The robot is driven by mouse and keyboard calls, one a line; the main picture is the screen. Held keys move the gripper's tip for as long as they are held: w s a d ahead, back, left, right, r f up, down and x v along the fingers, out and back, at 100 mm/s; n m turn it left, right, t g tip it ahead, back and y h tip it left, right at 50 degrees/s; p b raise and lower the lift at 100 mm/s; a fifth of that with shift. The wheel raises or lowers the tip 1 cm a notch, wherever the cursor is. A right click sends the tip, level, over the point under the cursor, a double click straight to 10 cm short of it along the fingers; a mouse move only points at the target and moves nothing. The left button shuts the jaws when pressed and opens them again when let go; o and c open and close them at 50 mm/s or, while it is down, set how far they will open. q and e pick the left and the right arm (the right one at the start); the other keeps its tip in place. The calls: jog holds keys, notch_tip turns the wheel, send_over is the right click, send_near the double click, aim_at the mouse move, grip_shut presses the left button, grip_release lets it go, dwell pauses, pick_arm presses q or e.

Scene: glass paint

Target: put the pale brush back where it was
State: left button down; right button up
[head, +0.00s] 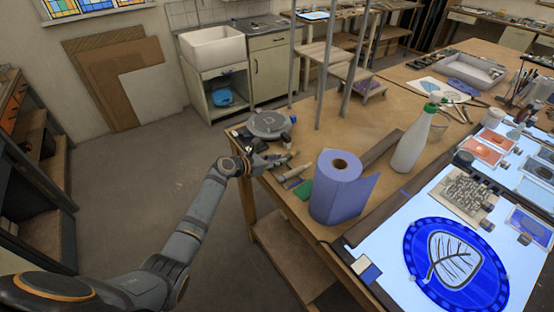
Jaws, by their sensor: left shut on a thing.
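My left gripper (268,163) reaches in from the left over the near left edge of the wooden table. It is shut on a slim thing that looks like the pale brush (287,158), small and partly hidden by the fingers. I cannot tell whether the brush touches the table. A cup of upright brushes (522,88) stands at the far right of the table. My right gripper is not in view.
A blue paper roll (340,187) stands right of my left gripper, with a white spray bottle (412,140) beyond. A round grey device (270,125) is behind the gripper. The lit panel (388,240) holds a blue leaf glass (455,262). The table's middle (375,115) is clear.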

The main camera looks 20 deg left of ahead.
pick_arm(q)
jog(key=c, duration=1.1)
grip_release()
jog(key=shift+f, duration=0.1)
jog(key=shift+c, duration=0.2)
jog(key=v, duration=1.2)
